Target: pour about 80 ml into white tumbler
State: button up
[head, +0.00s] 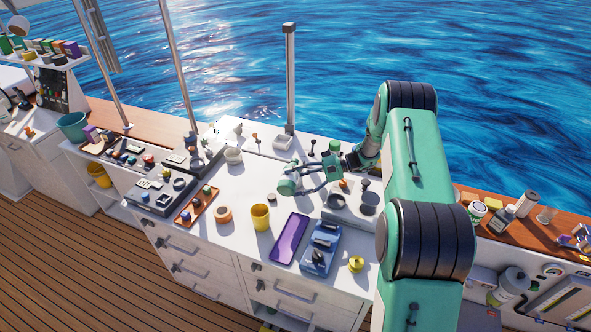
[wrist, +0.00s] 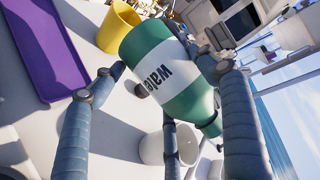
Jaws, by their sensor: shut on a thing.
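My gripper (wrist: 158,75) is shut on a green bottle (wrist: 150,42) with a white label reading "Wate". The bottle is held tilted above the counter; it also shows in the head view (head: 287,187). Its narrower end points to the lower right in the wrist view. The white tumbler (head: 233,156) stands upright on the counter, left of and beyond my gripper in the head view. In the wrist view the tumbler (wrist: 158,150) appears below the bottle, partly behind a finger. The bottle and tumbler look apart. No liquid stream shows, and the tumbler's inside is unclear.
A yellow cup (head: 260,217), an orange-brown round container (head: 224,214) and a purple tray (head: 283,248) stand nearer the front. A blue device (head: 320,252) is right of the tray. Trays of small parts lie at left. Counter around the tumbler is fairly clear.

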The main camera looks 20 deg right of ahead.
aim_at(294, 189)
jog(key=shift+s+a, duration=0.1)
jog(key=shift+s, duration=0.2)
dwell(0.4)
jog(key=shift+s+a+m+y, duration=0.15)
jog(key=shift+m+y, duration=0.15)
jog(key=shift+m, duration=0.3)
dwell(1.1)
jog(key=shift+r+n, duration=0.15)
jog(key=shift+n, duration=0.45)
jog(key=f, duration=0.1)
jog(key=f+n+h, duration=0.1)
jog(key=f+b, duration=0.1)
jog(key=shift+s+a+h, duration=0.25)
jog(key=shift+s+h, duration=0.05)
jog(key=shift+s, duration=0.05)
jog(key=shift+w+f+n+t, duration=0.1)
jog(key=shift+f+n+t, duration=0.1)
jog(key=shift+n+t, duration=0.15)
jog(key=shift+r, duration=0.15)
jog(key=shift+w+d+r+n+h+b, duration=0.2)
jog(key=shift+r+n+h+b, duration=0.25)
jog(key=shift+b, duration=0.4)
dwell(1.2)
